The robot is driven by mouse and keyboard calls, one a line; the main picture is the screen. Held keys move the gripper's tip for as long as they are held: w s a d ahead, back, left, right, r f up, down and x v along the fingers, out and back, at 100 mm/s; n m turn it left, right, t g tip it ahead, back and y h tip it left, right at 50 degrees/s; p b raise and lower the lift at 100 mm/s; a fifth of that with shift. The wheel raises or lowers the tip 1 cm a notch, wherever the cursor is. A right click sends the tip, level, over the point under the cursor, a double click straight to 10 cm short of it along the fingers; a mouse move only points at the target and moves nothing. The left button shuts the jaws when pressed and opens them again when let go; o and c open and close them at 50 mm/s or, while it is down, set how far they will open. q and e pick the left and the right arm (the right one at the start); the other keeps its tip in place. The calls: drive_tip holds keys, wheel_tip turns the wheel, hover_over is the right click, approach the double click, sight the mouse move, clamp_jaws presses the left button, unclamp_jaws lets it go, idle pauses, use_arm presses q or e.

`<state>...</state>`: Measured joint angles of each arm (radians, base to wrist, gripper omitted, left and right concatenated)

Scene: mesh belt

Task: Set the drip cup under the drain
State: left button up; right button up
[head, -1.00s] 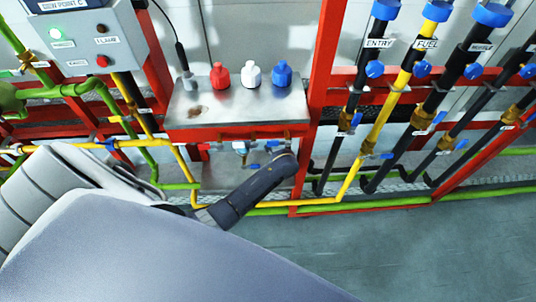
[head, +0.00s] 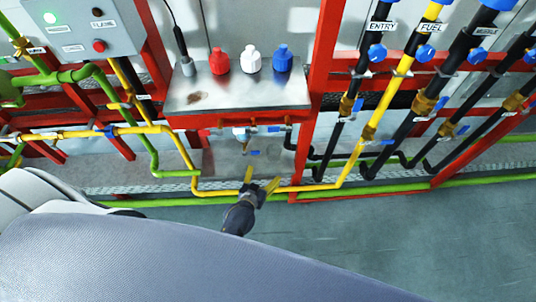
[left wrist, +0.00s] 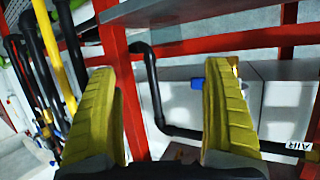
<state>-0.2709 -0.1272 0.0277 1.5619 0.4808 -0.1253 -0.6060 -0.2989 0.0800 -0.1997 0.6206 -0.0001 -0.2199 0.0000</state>
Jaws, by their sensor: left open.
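My left gripper (head: 261,179) is open and empty in front of the lower rack, below the steel shelf. In the left wrist view its two yellow fingers (left wrist: 162,90) stand wide apart with nothing between them. A small drain valve (head: 241,133) with a white-grey body and blue handle hangs under the shelf, above and slightly left of the fingertips. In the left wrist view a blue part (left wrist: 197,84) shows beside the right finger, partly hidden by it. I cannot make out a drip cup in either view. My right gripper is not in view.
Red, white and blue bottles (head: 253,60) stand on the steel shelf (head: 240,95). Red frame posts (head: 318,80), a yellow pipe (head: 385,110) and green pipes surround the area. A control box (head: 75,28) is at upper left. The floor (head: 430,235) at right is clear.

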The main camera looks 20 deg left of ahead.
sight(271, 156)
use_arm(q)
drive_tip(key=shift+n, duration=0.5)
drive_tip(key=x, duration=0.3)
drive_tip(key=a+x, duration=0.1)
drive_tip(key=x, duration=0.6)
drive_tip(key=shift+w+a, duration=0.15)
drive_tip(key=shift+w, duration=0.25)
drive_tip(key=shift+x, duration=2.95)
drive_tip(key=shift+r, duration=0.1)
drive_tip(key=shift+c, duration=0.4)
drive_tip(key=c, duration=1.1)
drive_tip(key=shift+c, duration=0.2)
drive_tip(key=shift+r, duration=0.1)
